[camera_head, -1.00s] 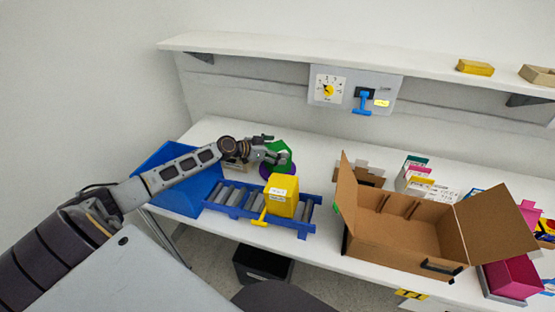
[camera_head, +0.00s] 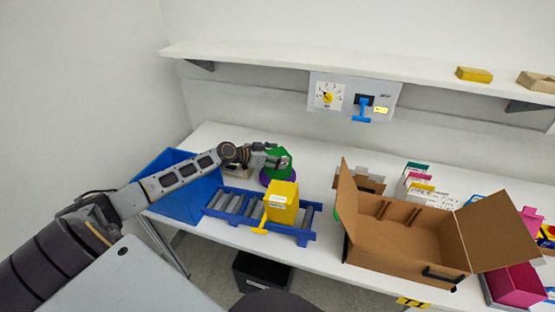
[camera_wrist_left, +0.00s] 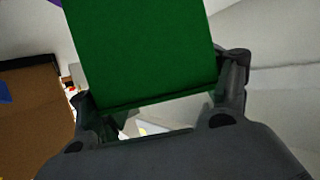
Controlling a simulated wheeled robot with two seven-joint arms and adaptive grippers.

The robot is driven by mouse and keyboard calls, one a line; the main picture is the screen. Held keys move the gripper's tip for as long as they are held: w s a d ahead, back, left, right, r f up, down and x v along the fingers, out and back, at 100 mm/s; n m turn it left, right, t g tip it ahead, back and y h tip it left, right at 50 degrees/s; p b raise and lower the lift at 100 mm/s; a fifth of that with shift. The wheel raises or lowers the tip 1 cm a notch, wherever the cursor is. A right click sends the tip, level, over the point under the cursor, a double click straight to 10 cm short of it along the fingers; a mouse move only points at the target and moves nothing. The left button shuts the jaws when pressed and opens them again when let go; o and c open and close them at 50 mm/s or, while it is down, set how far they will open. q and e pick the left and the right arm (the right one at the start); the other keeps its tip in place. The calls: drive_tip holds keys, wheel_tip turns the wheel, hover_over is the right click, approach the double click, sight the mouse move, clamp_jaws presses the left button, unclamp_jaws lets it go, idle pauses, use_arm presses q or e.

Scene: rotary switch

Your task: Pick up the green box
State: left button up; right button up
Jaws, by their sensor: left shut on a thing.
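The green box (camera_head: 279,158) is at the back of the table, above a purple round thing (camera_head: 266,178). I cannot tell whether the two touch. My left gripper (camera_head: 276,157) comes in from the left and is shut on the green box. In the left wrist view the green box (camera_wrist_left: 142,50) fills the space between the two fingers of the left gripper (camera_wrist_left: 160,95). Part of the box is hidden behind the fingers in the head view. My right gripper is not in view.
A yellow box (camera_head: 283,198) stands on a blue roller track (camera_head: 237,207) in front. A blue bin (camera_head: 172,186) is at the left, under my arm. An open cardboard box (camera_head: 400,232) stands to the right. A panel with a dial and blue lever (camera_head: 362,108) hangs behind.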

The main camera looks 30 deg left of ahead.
use_arm(q)
drive_tip(key=shift+r, duration=0.8)
wheel_tip(320, 180, up, 8)
drive_tip(key=shift+f, duration=0.1)
drive_tip(key=shift+r, duration=0.25)
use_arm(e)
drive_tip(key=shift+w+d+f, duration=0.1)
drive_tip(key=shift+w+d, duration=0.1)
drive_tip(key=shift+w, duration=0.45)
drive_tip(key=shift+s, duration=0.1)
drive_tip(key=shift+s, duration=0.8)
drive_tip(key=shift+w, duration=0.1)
